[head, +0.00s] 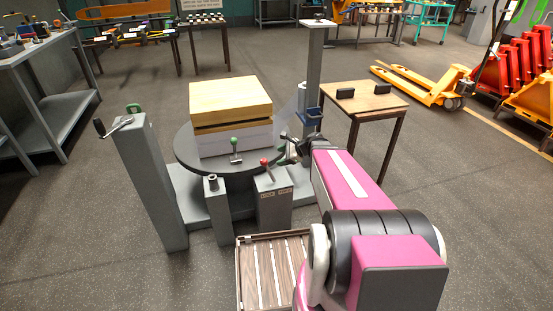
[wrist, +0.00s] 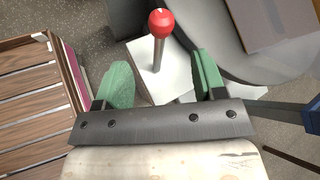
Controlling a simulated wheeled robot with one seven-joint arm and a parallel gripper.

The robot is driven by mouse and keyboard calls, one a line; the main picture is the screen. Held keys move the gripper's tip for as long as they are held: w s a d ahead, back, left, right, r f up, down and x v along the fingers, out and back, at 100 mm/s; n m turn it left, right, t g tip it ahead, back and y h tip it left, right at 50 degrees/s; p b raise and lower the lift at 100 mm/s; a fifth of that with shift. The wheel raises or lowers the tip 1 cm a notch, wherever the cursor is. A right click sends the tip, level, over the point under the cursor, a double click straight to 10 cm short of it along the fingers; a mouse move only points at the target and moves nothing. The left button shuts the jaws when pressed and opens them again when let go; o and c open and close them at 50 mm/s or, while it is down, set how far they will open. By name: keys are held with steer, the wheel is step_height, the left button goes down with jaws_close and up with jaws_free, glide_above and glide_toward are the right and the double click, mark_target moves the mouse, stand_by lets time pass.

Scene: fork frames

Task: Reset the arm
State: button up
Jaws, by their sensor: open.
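My gripper (wrist: 163,77) is open in the wrist view, with a green finger on each side and nothing held between them. A lever with a red ball knob (wrist: 160,24) stands on a pale box just ahead of the gap between the fingers. In the head view the same red-knobbed lever (head: 265,163) rises from a grey labelled box (head: 273,205). My magenta arm (head: 350,180) reaches from the lower right to just right of that lever. The fingers are small and hard to make out there. I cannot tell whether they touch the lever.
Grey posts stand left (head: 150,185) and behind (head: 314,70). A slatted wooden crate (head: 240,270) lies below. A small table (head: 375,98) stands right.

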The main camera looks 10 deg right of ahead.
stand_by(0.3)
steer(key=s+d+f+n+g+h, duration=0.1)
steer(key=s+d+n+g+h, duration=0.1)
steer(key=s+n+g+h, duration=0.3)
steer(key=s+n+h, duration=0.4)
steer(key=s+n, duration=0.4)
steer(key=n, duration=0.5)
steer(key=shift+s+d+f+h, duration=0.15)
steer(key=shift+s+f+h, duration=0.1)
steer(key=shift+s+h, duration=0.15)
